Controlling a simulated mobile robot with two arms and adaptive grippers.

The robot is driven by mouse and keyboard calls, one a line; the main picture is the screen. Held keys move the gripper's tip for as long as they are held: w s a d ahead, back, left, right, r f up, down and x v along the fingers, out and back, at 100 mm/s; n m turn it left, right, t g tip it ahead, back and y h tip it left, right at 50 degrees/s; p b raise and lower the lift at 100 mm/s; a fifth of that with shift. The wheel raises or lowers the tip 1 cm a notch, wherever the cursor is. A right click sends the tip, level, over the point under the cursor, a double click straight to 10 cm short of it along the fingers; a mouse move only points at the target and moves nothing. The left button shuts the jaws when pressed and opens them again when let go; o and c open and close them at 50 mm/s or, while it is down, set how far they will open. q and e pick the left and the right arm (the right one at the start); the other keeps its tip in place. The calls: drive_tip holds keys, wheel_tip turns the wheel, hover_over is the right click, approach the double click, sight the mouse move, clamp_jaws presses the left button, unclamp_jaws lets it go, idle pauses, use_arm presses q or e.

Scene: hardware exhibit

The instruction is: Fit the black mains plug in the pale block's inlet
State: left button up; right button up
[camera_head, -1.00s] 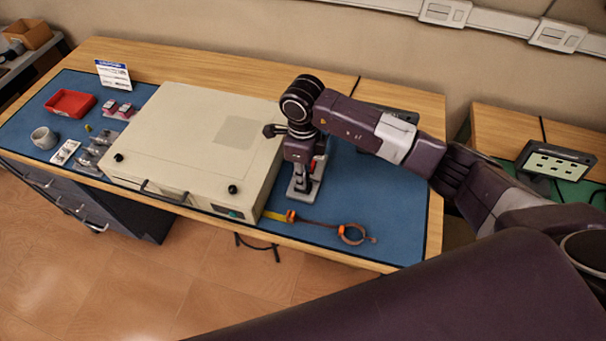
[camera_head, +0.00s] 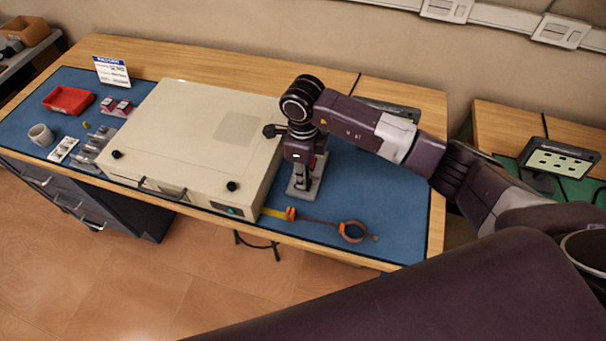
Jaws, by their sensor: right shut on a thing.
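My right gripper (camera_head: 301,177) points down at the right side of the large beige case, over the blue mat. It is shut on a small dark thing, which I take to be the black mains plug; the fingers and wrist hide most of it. A pale grey block (camera_head: 314,188) stands on the mat directly under and around the fingertips. Its inlet is hidden, so I cannot tell whether the plug touches it or sits in it. My left gripper is not in view.
The large beige case (camera_head: 200,135) stands close on the left. A red tray (camera_head: 68,100) and a mug (camera_head: 41,135) are far left. The mat to the right is clear.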

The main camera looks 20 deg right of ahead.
drive_tip(key=shift+s+f, duration=0.1)
drive_tip(key=shift+f, duration=0.05)
drive_tip(key=o, duration=0.9)
drive_tip(key=shift+f, duration=0.1)
drive_tip(key=shift+o, duration=0.3)
drive_tip(key=o, duration=0.4)
drive_tip(key=shift+c, duration=0.2)
drive_tip(key=shift+r, duration=0.8)
drive_tip(key=shift+r+p, duration=2)
drive_tip(key=shift+r, duration=0.95)
drive_tip(key=shift+c, duration=0.6)
